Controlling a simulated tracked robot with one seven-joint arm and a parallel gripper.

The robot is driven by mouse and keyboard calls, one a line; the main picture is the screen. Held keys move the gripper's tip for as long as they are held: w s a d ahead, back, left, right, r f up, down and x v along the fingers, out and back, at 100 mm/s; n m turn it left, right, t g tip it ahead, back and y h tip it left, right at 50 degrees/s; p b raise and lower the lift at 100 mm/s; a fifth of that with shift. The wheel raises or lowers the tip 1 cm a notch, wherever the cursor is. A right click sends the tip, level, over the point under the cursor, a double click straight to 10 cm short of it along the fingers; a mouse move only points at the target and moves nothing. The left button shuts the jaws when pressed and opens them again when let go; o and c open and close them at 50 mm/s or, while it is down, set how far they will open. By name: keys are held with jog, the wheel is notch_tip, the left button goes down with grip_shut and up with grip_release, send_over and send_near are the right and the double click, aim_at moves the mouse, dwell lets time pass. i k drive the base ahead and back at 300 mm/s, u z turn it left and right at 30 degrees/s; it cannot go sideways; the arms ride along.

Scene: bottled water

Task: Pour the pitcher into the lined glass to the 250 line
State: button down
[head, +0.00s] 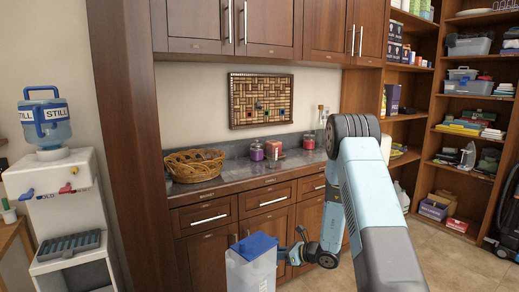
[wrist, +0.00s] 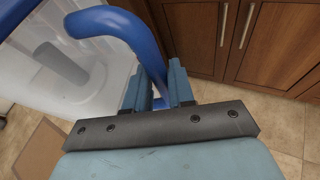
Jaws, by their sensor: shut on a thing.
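The pitcher (head: 252,268) is a clear, boxy container with a blue lid, low in the middle of the head view and cut off by the lower edge. It looks upright. My gripper (head: 284,254) is at its right side. In the wrist view my gripper (wrist: 158,92) is shut on the pitcher's blue handle (wrist: 150,45), and the clear body of the pitcher (wrist: 40,85) is at the left. A dark grey cylinder shows through the clear wall. I cannot make out the lined glass in either view.
A water dispenser (head: 62,195) with a blue bottle (head: 45,122) stands at the left. Behind the pitcher are wooden cabinets (head: 210,212) and a counter (head: 235,176) with a wicker basket (head: 193,164) and jars. Shelves (head: 467,92) stand at the right. Tiled floor (head: 428,262) is open at lower right.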

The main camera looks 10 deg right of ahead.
aim_at(271, 151)
jog(key=u, duration=0.35)
jog(key=i, duration=0.95)
jog(key=z, duration=0.5)
